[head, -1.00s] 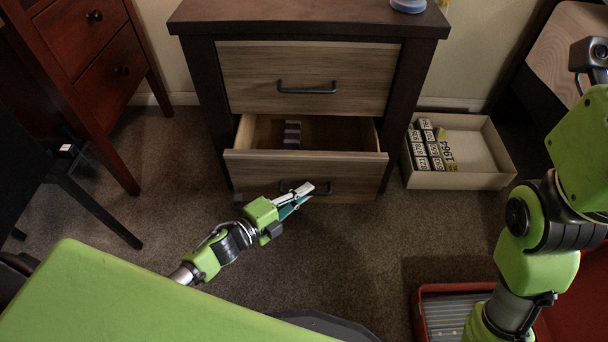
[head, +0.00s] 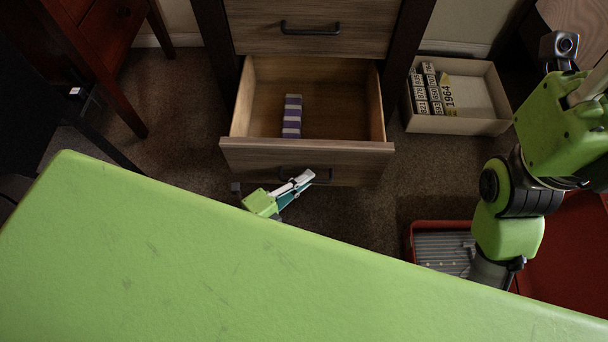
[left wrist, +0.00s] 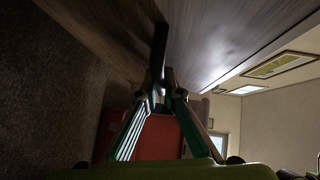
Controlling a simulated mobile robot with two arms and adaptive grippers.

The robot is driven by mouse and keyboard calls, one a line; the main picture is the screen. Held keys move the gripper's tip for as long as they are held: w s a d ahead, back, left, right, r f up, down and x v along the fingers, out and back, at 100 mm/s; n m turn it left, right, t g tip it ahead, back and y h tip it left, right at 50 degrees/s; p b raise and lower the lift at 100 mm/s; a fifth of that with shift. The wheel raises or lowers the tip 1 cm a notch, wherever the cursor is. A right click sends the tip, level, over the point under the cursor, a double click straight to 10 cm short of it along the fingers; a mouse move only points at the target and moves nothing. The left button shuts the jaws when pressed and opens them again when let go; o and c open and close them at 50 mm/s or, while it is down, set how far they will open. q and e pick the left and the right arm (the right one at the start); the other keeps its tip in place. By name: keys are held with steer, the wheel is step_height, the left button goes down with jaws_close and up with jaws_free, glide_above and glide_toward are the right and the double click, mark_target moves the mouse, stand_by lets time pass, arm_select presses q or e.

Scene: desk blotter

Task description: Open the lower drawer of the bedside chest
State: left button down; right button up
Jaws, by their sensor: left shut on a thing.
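The bedside chest has a dark frame and wood-grain drawers. Its lower drawer (head: 306,152) stands well out from the frame in the head view, with its inside showing. A purple and white striped object (head: 292,116) lies in it. My left gripper (head: 305,179) is at the drawer's front, shut on the dark bar handle (head: 322,179), part of which it hides. In the left wrist view the fingers (left wrist: 168,88) close on the handle (left wrist: 158,52) beside the drawer front. The upper drawer (head: 308,28) is shut. My right arm shows at the right; its gripper is out of view.
An open box (head: 456,126) with several number-labelled blocks stands on the floor right of the chest. A red container (head: 412,240) sits nearer, at lower right. A reddish wooden cabinet (head: 98,50) stands at left. Carpet (head: 185,110) is clear between cabinet and chest.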

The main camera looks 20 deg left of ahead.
arm_select(q)
steer(key=c, duration=2.2)
jaws_free()
steer(key=shift+o, duration=0.2)
steer(key=shift+s, duration=0.1)
steer(key=v, duration=0.7)
steer(key=shift+a, duration=0.15)
steer(key=shift+s, duration=0.1)
